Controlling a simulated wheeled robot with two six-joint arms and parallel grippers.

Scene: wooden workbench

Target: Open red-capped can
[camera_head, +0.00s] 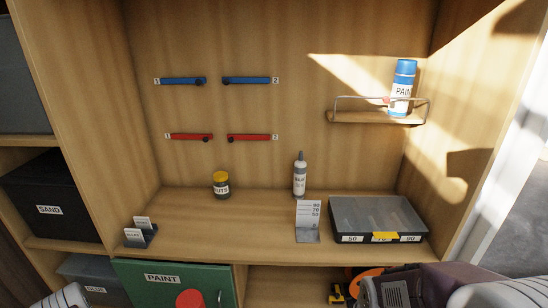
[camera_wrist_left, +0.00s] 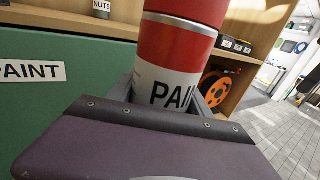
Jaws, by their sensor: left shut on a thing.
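The red-capped can (camera_wrist_left: 180,75) fills the middle of the left wrist view, upright or nearly so, with a red band and a white label reading "PAI". Its red top (camera_head: 190,299) shows at the bottom of the head view, in front of the green PAINT panel (camera_head: 165,290). My left gripper (camera_wrist_left: 163,108) is shut around the can's lower body. The can's base is hidden behind the gripper, and its upper end is cut off by the frame. My right gripper (camera_head: 370,292) is at the bottom right of the head view; its fingers are not clear.
A blue-capped paint can (camera_head: 402,85) stands on a wire-railed shelf (camera_head: 378,119). On the bench are a nuts jar (camera_head: 221,187), a glue bottle (camera_head: 299,180), a sign (camera_head: 307,220) and a compartment box (camera_head: 376,218). The bench's middle is clear. An orange reel (camera_wrist_left: 217,92) sits below.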

